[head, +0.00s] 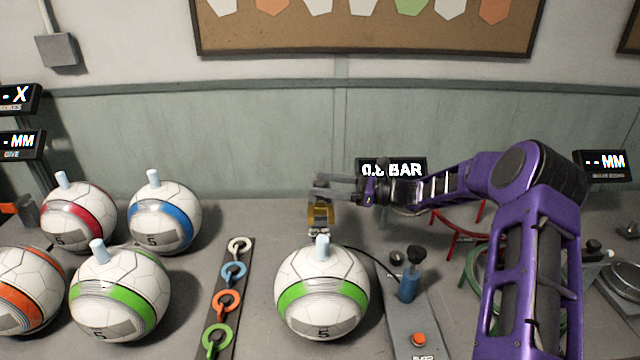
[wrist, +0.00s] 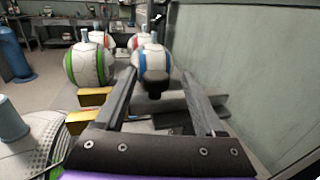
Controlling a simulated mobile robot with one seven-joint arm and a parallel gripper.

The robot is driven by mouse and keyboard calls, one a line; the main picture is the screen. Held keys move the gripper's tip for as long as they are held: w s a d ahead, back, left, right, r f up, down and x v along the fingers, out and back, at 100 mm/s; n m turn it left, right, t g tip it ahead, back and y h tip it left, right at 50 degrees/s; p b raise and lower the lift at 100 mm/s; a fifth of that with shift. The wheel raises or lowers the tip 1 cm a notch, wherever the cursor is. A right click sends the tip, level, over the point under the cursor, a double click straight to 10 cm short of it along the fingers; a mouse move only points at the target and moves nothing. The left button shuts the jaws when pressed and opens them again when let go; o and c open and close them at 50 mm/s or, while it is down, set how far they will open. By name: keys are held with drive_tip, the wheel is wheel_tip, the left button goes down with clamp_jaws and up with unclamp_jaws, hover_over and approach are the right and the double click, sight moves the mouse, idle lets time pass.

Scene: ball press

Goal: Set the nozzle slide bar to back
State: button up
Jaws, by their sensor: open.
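A yellow nozzle block (head: 321,213) stands behind the green-striped ball (head: 322,296), which has a pale blue plug on top. My gripper (head: 316,187) reaches in from the right, just above and behind the block. Its two fingers are apart. In the wrist view a black knob (wrist: 156,86) shows between the open fingers, with a grey bar (wrist: 180,101) beneath it; this looks like the slide bar. I cannot tell whether the fingers touch the knob. The yellow block also shows left of the fingers in the wrist view (wrist: 92,97).
A "BAR" display (head: 391,169) stands behind my gripper. A blue pump with a black knob (head: 409,285) and an orange button (head: 419,340) are right of the ball. A strip of coloured rings (head: 229,300) and several balls are to the left. The wall is close behind.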

drive_tip(key=v, duration=1.6)
